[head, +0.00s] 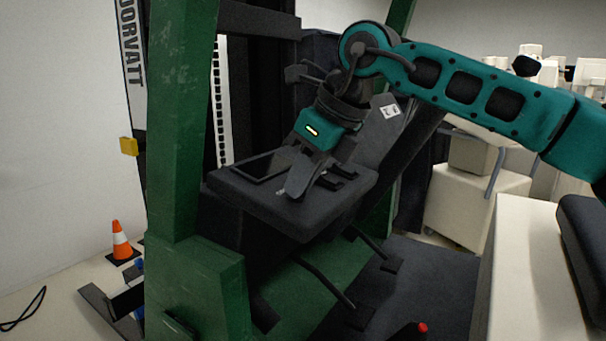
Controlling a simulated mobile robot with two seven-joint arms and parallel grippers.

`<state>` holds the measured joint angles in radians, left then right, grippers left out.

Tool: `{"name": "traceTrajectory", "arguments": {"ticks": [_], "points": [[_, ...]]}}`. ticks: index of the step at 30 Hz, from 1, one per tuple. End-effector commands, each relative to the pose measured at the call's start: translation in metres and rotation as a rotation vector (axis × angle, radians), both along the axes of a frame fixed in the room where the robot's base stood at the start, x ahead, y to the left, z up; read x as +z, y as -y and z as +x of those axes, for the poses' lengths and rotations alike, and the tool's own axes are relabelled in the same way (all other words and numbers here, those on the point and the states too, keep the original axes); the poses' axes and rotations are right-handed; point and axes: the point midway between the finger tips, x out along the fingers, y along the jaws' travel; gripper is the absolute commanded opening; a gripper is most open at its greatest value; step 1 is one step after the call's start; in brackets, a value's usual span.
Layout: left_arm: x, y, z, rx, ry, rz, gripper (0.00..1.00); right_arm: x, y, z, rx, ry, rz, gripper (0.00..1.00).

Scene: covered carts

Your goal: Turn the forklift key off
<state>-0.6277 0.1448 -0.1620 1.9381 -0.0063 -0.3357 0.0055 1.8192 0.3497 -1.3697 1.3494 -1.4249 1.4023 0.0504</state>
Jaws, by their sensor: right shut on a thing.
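The forklift (180,130) has a green frame and stands at the left and middle of the head view. Its dark grey dashboard (330,212) sits in the middle, with a flat black screen on its left part. My right gripper (293,190) reaches down from the right onto the dashboard's near part, beside the screen. Its fingers are shut on the forklift key, which is mostly hidden by them. A small light spot shows at the fingertips. I cannot tell which way the key is turned. My left gripper is not in view.
Dark levers (335,178) stand on the dashboard right of my gripper. Pedals (360,315) lie below it. An orange cone (121,240) stands on the floor at the left. Pale boxes (477,205) stand at the right. A thick green post rises left of the dashboard.

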Motion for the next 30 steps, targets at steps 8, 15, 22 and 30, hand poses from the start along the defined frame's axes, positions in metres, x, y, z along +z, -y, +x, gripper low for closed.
{"name": "traceTrajectory", "arguments": {"ticks": [8,15,22,30], "points": [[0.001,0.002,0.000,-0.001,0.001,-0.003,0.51,0.003,0.001,0.001,-0.005,0.005,0.004,0.15],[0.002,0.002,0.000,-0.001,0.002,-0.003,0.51,0.001,0.000,0.001,-0.004,0.002,0.002,0.34],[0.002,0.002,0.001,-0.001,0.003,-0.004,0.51,0.002,0.001,0.000,-0.003,0.002,0.002,0.34],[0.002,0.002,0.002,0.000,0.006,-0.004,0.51,0.039,0.017,-0.010,-0.005,0.006,0.005,0.34]]}}
